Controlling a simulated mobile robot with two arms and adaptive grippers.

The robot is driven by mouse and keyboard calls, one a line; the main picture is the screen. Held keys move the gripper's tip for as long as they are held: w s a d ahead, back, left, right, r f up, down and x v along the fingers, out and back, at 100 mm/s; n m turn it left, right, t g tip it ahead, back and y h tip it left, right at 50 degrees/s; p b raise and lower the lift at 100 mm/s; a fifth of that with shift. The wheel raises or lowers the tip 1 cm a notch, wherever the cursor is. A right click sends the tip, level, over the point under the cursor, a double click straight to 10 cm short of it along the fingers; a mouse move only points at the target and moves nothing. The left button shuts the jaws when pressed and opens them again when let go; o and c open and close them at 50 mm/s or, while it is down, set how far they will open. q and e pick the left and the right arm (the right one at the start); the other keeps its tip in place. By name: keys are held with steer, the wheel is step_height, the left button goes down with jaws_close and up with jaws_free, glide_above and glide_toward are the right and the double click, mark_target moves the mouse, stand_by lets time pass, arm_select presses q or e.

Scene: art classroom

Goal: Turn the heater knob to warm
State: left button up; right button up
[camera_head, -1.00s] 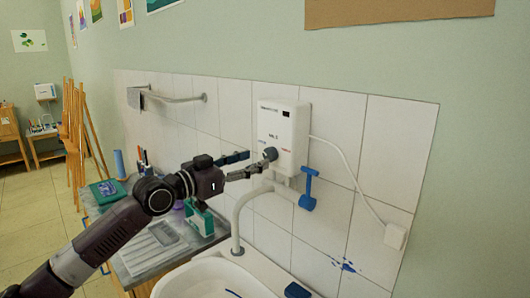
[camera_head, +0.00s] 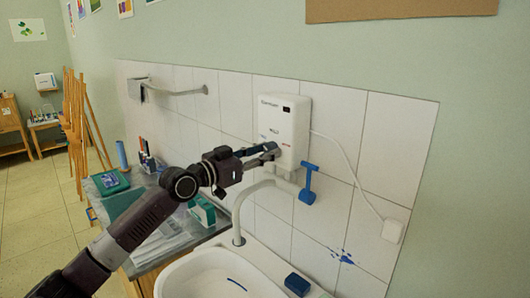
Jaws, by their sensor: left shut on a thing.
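The white heater (camera_head: 283,127) hangs on the tiled wall above the sink, with small blue and red marks on its front. My left gripper (camera_head: 268,152) is at the lower left of the heater's front, with its fingers closed around the knob. The knob is mostly hidden behind the fingers, so its setting cannot be read. My right gripper is not in view.
A cluttered counter (camera_head: 160,247) lies left, below my arm.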

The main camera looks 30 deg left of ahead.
arm_select(q)
steer(key=shift+c, duration=0.9)
steer(key=shift+f+m+b, duration=0.15)
steer(key=shift+m+b, duration=0.45)
steer(key=shift+b, duration=0.35)
steer(key=shift+m+b, duration=0.7)
steer(key=shift+b, duration=0.05)
steer(key=shift+m+b, duration=0.7)
steer(key=shift+m, duration=0.2)
steer(key=m+b, duration=0.1)
steer(key=m, duration=0.2)
steer(key=shift+m, duration=0.3)
steer(key=m, duration=0.3)
steer(key=shift+m, duration=0.4)
steer(key=m, duration=0.3)
steer(key=shift+r+m, duration=0.2)
steer(key=shift+m, duration=0.1)
steer(key=m+p, duration=0.1)
steer(key=m, duration=0.1)
steer(key=shift+r+m+p, duration=0.1)
steer(key=shift+m+p, duration=0.2)
steer(key=shift+p, duration=0.1)
steer(key=m+p, duration=0.3)
steer(key=m, duration=0.1)
steer(key=shift+p, duration=0.35)
steer(key=shift+f+m+p, duration=0.2)
steer(key=shift+m+p, duration=0.7)
steer(key=shift+m, duration=0.1)
steer(key=shift+f, duration=0.1)
